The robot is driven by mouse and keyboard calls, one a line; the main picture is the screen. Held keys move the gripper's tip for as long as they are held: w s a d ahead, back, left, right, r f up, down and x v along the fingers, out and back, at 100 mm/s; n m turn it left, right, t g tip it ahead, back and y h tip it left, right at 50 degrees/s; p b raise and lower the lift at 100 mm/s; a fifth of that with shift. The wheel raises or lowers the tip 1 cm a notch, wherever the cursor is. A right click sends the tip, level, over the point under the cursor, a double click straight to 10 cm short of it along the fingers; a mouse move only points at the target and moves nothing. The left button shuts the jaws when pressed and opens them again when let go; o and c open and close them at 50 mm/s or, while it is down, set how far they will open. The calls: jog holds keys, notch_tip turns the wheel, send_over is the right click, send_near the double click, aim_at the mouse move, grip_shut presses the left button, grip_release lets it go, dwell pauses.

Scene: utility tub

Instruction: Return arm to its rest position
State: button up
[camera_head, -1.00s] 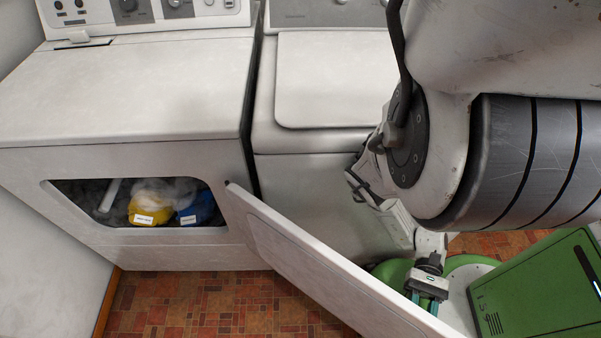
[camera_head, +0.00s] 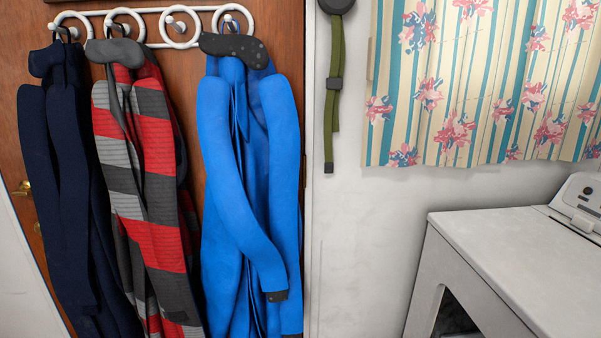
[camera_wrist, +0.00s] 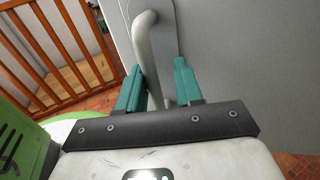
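My gripper (camera_wrist: 158,65) shows only in the wrist view. Its two teal fingers stand apart, so it is open. A pale curved pipe or bar (camera_wrist: 146,50) runs down between the fingers, close to the left one, in front of a grey panel (camera_wrist: 235,60). My arm and gripper are not in the head view.
The head view shows a blue coat (camera_head: 240,190), a striped coat (camera_head: 145,190) and a dark coat (camera_head: 65,190) on a white rack. A white machine (camera_head: 490,255) stands at right, below a floral curtain (camera_head: 480,85). A wooden railing (camera_wrist: 52,40) is left in the wrist view.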

dwell(0.7)
notch_tip(320, 180, up, 10)
jog(key=p, duration=0.9)
jog(key=shift+p, duration=0.4)
